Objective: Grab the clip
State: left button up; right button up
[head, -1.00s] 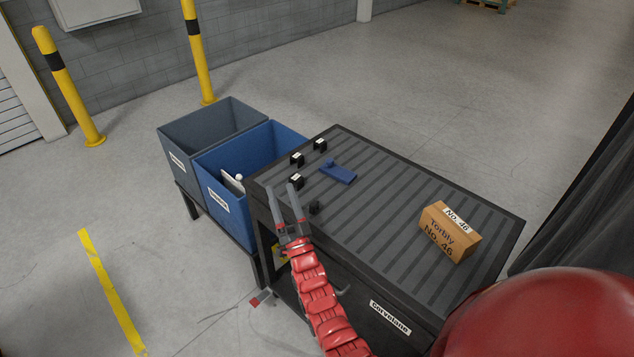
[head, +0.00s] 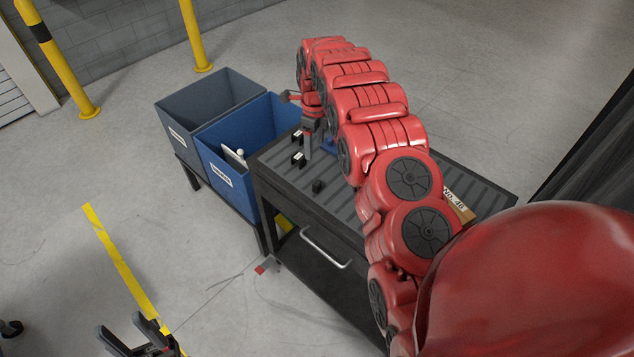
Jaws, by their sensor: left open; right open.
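Small black clip-like pieces stand on the left part of the ribbed table top; I cannot tell which is the task's clip. One with a white label (head: 297,137) is at the far edge, another labelled one (head: 298,160) is nearer, and a plain black one (head: 317,186) is nearest. My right gripper (head: 296,122) is open above the table's far left end, one finger pointing down close beside the labelled pieces. Contact is unclear. My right arm hides the area behind it. My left gripper (head: 122,328) is open and empty over the floor at bottom left.
A blue object (head: 328,147) on the table (head: 340,205) is mostly hidden by my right arm. A cardboard box (head: 459,205) also lies mostly hidden. A blue bin (head: 213,155) holding a white item (head: 234,157) and a grey bin (head: 180,112) stand left of the table.

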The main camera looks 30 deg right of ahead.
jog(key=s, duration=0.2)
jog(key=b, duration=0.8)
send_over(317, 181)
jog(key=shift+m+g, duration=0.3)
jog(key=f, duration=0.4)
jog(key=s+f, duration=0.1)
jog(key=f, duration=0.2)
jog(key=shift+a, duration=0.2)
notch_tip(317, 181, down, 3)
jog(key=shift+w+f+p, duration=0.15)
jog(key=shift+f+p, duration=0.05)
jog(key=shift+p, duration=0.5)
jog(key=shift+f, duration=0.3)
jog(key=shift+f+p, duration=0.6)
jog(key=shift+f, duration=0.05)
jog(key=shift+w+d+f, duration=0.15)
jog(key=shift+w+f, duration=0.1)
jog(key=shift+f, duration=0.55)
jog(key=shift+f+b, duration=0.65)
jog(key=shift+f, duration=0.65)
